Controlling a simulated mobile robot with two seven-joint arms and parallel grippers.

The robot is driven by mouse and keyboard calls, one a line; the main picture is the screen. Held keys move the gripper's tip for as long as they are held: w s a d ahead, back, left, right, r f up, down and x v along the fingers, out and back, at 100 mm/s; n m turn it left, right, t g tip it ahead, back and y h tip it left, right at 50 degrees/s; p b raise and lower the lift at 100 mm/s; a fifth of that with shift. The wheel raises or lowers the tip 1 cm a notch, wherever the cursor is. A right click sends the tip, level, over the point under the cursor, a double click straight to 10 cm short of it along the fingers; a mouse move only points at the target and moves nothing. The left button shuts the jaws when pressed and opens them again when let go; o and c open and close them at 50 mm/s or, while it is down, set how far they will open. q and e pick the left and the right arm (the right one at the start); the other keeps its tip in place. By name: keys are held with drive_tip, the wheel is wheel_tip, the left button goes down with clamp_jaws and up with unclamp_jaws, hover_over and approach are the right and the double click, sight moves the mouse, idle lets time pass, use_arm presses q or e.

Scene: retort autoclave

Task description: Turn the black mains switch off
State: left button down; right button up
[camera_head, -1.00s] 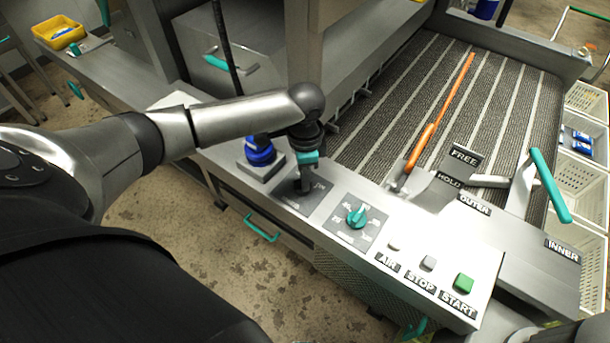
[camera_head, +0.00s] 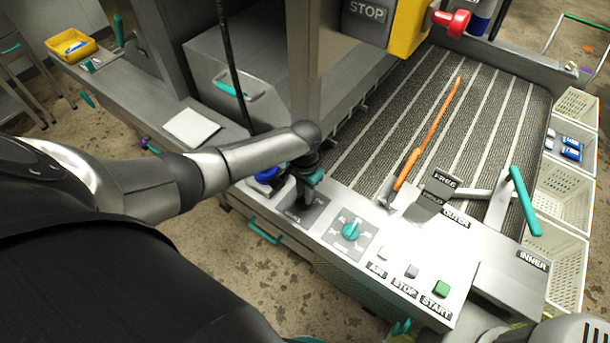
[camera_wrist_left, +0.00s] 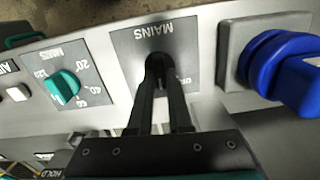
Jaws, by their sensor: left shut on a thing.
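The black mains switch (camera_wrist_left: 160,68) sits on a dark square plate (camera_wrist_left: 130,45) marked MAINS, upside down in the left wrist view. My left gripper (camera_wrist_left: 159,100) points down at the plate with its two dark fingers closed on the switch from both sides. Part of a label shows beside the switch; the fingers hide the rest, and I cannot tell which way the switch is set. In the head view my left gripper (camera_head: 303,196) stands over the same plate (camera_head: 315,214) and hides the switch. My right gripper does not show.
A blue knob (camera_wrist_left: 280,65) stands close to one side of the plate, a teal dial (camera_head: 351,231) on the other. Further along are the AIR, STOP and green START (camera_head: 442,288) buttons. An orange rod (camera_head: 428,137) lies over the ribbed conveyor.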

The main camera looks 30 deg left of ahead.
use_arm(q)
drive_tip(key=n+p, duration=0.3)
drive_tip(key=n, duration=0.1)
drive_tip(key=shift+r+n, duration=0.15)
drive_tip(key=shift+n, duration=0.15)
drive_tip(key=n+p, duration=0.2)
drive_tip(key=n, duration=0.1)
drive_tip(key=shift+a, duration=0.15)
drive_tip(key=shift+a+n+p, duration=0.1)
drive_tip(key=shift+n+p, duration=0.25)
drive_tip(key=shift+n, duration=0.75)
drive_tip(key=c, duration=0.8)
unclamp_jaws()
drive_tip(key=shift+c, duration=0.2)
wheel_tip(320, 180, up, 8)
drive_tip(key=p, duration=0.4)
drive_tip(key=shift+r, duration=0.2)
wheel_tip(320, 180, up, 5)
drive_tip(key=p, duration=0.1)
hover_over(303, 196)
drive_tip(key=shift+r, duration=0.8)
